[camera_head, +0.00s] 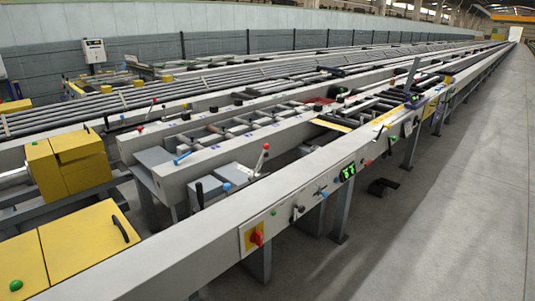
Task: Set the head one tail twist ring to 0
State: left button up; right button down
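I cannot make out which part is the head one tail twist ring; no ring with a readable 0 mark shows at this size. The long grey front beam (185,245) carries a row of controls on its side. These include a red rotary switch on a yellow plate (256,238), a dark knob or lever (297,212), a blue-tipped control (322,193) and a small green-lit display (348,171). The display's figures are too small to read surely. Neither of my grippers is in view.
Yellow housings (70,165) stand at the left, and a yellow cover with a black handle (85,243) at lower left. A red-topped lever (261,159) rises behind the front beam. A black pedal-like object (382,187) lies on the floor. The grey floor (460,215) at right is clear.

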aim_at(266, 155)
jog(key=i+l+u, duration=0.1)
jog(key=i+l, duration=0.2)
jog(key=i+l+u, duration=0.25)
jog(key=i+l, duration=0.25)
jog(key=l, duration=0.25)
jog(key=i+l+u, duration=0.1)
jog(key=l, duration=0.25)
jog(key=i+l+u, duration=0.1)
jog(key=i+l, duration=0.25)
jog(key=l, duration=0.1)
